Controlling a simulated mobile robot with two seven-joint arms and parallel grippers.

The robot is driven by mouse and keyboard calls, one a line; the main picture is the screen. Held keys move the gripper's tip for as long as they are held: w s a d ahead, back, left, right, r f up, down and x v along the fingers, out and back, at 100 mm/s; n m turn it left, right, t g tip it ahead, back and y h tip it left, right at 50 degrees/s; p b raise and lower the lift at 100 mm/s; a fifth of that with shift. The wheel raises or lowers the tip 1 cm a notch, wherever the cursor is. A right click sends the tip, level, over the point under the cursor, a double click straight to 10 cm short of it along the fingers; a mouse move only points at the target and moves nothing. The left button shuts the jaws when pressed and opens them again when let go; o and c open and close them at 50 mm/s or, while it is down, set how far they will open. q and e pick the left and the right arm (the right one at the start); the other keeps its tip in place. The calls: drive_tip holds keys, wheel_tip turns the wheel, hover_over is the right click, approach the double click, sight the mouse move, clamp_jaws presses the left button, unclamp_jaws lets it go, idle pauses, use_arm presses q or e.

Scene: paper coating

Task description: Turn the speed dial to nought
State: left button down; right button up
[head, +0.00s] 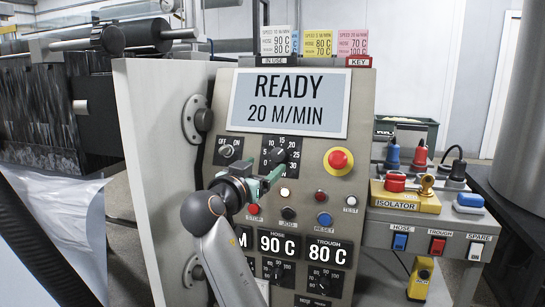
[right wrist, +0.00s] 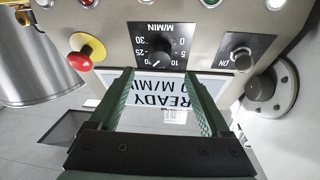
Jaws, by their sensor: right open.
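The speed dial (head: 278,156) is a black knob on a black M/MIN scale plate, under the display (head: 289,101) that reads READY 20 M/MIN. The right wrist view is upside down and shows the dial (right wrist: 158,47) just beyond the fingertips, its white mark towards the scale's upper numbers, near 15 to 20. My right gripper (head: 265,183) has green fingers and is in front of the panel, just below the dial in the head view. In the right wrist view the gripper (right wrist: 159,76) is open and empty, its fingers apart from the dial. My left gripper is out of view.
An ON/OFF switch (head: 226,151) is left of the dial and a red emergency button (head: 338,160) on yellow is to the right. STOP (head: 254,209), JOG and RESET (head: 324,219) buttons lie below. An isolator box (head: 405,199) stands on the right bench.

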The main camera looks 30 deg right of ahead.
sight(277, 156)
drive_tip(key=x, duration=0.7)
drive_tip(key=shift+w+d+p, duration=0.3)
drive_tip(key=shift+p, duration=0.05)
drive_tip(key=shift+c, duration=0.3)
clamp_jaws()
